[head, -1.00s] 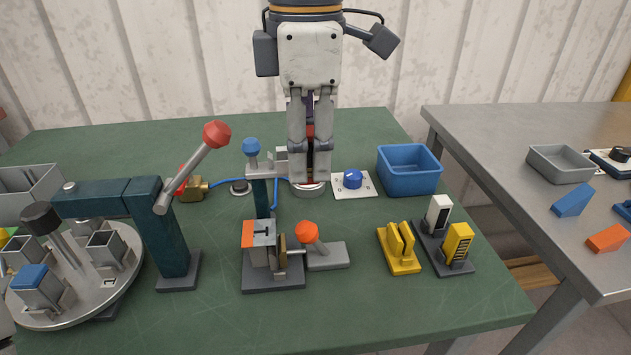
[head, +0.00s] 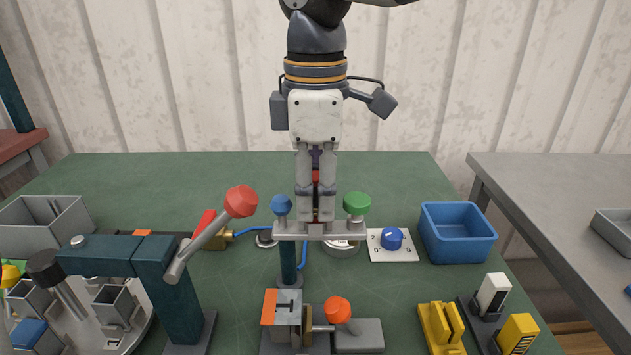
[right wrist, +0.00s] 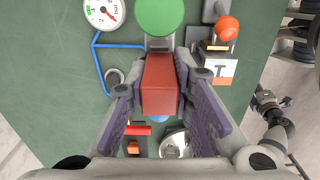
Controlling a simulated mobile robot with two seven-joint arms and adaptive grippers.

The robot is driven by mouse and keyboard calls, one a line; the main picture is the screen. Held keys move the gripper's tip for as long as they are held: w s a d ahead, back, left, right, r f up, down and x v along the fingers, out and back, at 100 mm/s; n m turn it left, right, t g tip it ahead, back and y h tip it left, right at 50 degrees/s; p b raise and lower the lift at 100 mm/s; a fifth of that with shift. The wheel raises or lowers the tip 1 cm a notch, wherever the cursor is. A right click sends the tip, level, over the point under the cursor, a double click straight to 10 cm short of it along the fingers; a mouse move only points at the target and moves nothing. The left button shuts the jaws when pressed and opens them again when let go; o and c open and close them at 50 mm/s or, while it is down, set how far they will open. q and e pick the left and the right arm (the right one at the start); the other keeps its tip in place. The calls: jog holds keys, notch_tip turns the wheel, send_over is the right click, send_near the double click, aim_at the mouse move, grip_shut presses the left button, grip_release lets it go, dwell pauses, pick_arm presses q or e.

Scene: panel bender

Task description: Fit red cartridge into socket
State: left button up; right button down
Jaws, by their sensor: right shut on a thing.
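The red cartridge (right wrist: 160,85) is a red block held between the fingers of my right gripper in the right wrist view. In the head view my right gripper (head: 316,212) points down, with a strip of the red cartridge (head: 316,176) showing between its fingers. The fingertips are close to a grey crossbar (head: 318,231) on a dark post, between a blue knob (head: 281,205) and a green knob (head: 357,203). I cannot tell whether they touch the bar. No socket can be clearly identified; the cartridge's lower end is hidden. My left gripper is not in view.
An orange-knobbed fixture (head: 283,305) with a T mark stands in front of the bar. A lever press (head: 180,290) and a round turntable (head: 95,340) with grey cups are at left. A blue bin (head: 458,238), blue dial (head: 392,238) and yellow holder (head: 440,328) are at right.

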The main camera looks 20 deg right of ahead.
aim_at(315, 175)
jog(key=shift+f, duration=0.2)
dwell(0.5)
jog(key=c, duration=1.3)
grip_release()
jog(key=shift+c, duration=0.2)
jog(key=shift+o, duration=0.3)
jog(key=shift+o, duration=1.4)
jog(key=shift+r, duration=4.45)
